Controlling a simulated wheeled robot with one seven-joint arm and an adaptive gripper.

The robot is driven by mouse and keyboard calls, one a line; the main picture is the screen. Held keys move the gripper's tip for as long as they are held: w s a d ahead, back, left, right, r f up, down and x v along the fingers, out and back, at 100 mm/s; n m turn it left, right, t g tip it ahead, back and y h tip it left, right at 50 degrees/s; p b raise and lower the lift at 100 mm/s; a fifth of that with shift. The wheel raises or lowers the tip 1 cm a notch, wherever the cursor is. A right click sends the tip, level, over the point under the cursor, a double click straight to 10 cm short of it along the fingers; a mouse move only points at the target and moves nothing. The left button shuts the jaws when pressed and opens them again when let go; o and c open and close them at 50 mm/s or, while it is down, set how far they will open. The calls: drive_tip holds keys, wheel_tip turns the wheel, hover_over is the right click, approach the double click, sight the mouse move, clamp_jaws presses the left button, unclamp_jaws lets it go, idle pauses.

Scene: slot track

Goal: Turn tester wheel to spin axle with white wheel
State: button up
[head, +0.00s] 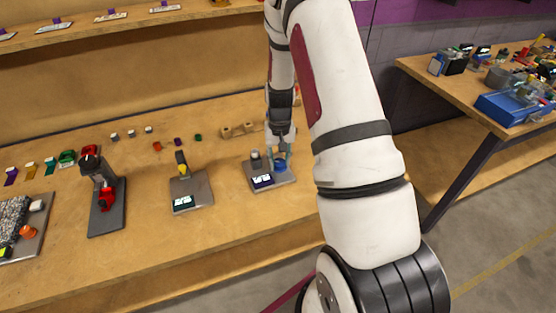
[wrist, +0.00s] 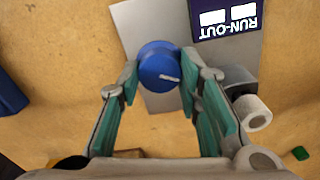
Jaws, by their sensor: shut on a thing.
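The tester is a flat grey plate (head: 287,181) on the bench, with a dark "RUN-OUT" sign (wrist: 225,18) on it. Its blue tester wheel (wrist: 158,62) has a pale mark on its face and also shows in the head view (head: 281,163). My gripper (wrist: 160,82) points down over the plate, with its teal fingers shut on the blue wheel, one on each side. The white wheel (wrist: 254,112) sits on a dark grey block (wrist: 239,80) at the right of the wrist view. The axle is mostly hidden.
Another plate with a yellow part (head: 181,160) and a red-and-black device (head: 105,190) stand to the left on the bench. Small coloured parts lie behind. A green piece (wrist: 300,153) lies near the white wheel. The bench in front of the plate is clear.

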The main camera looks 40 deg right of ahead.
sight(279, 162)
drive_tip(key=m+b, duration=0.1)
drive_tip(key=m, duration=0.2)
drive_tip(key=shift+m, duration=0.3)
drive_tip(key=shift+m+b, duration=0.55)
drive_tip(key=shift+m, duration=1.25)
drive_tip(key=o, duration=1.1)
drive_tip(key=shift+o, duration=0.2)
wheel_tip(279, 162, up, 12)
drive_tip(key=shift+r, duration=0.1)
